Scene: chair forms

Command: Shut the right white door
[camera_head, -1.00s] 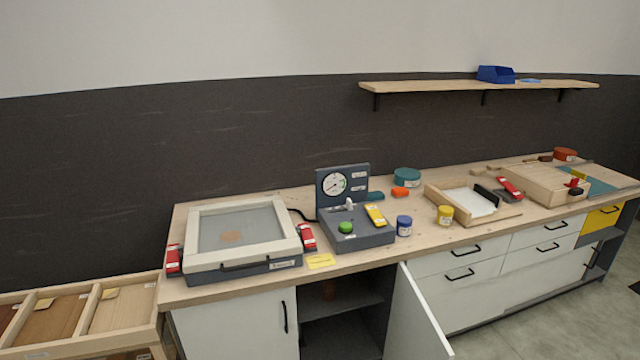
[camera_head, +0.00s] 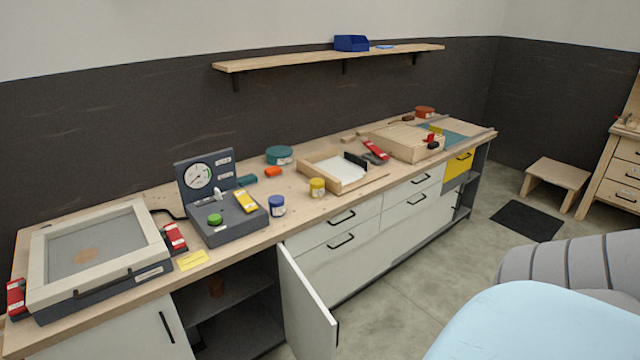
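The right white door (camera_head: 305,309) stands open under the workbench, swung out toward the front from its hinge side at the right of a dark open compartment (camera_head: 235,310). The left white door (camera_head: 135,336) beside the compartment looks shut and has a black vertical handle. Neither of my grippers is in view.
The wooden bench top (camera_head: 290,215) carries a framed box, a grey gauge device (camera_head: 225,215), jars and trays. White drawers (camera_head: 345,225) lie right of the open door. A grey and light-blue rounded shape (camera_head: 540,320) fills the lower right. Floor (camera_head: 410,290) shows between.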

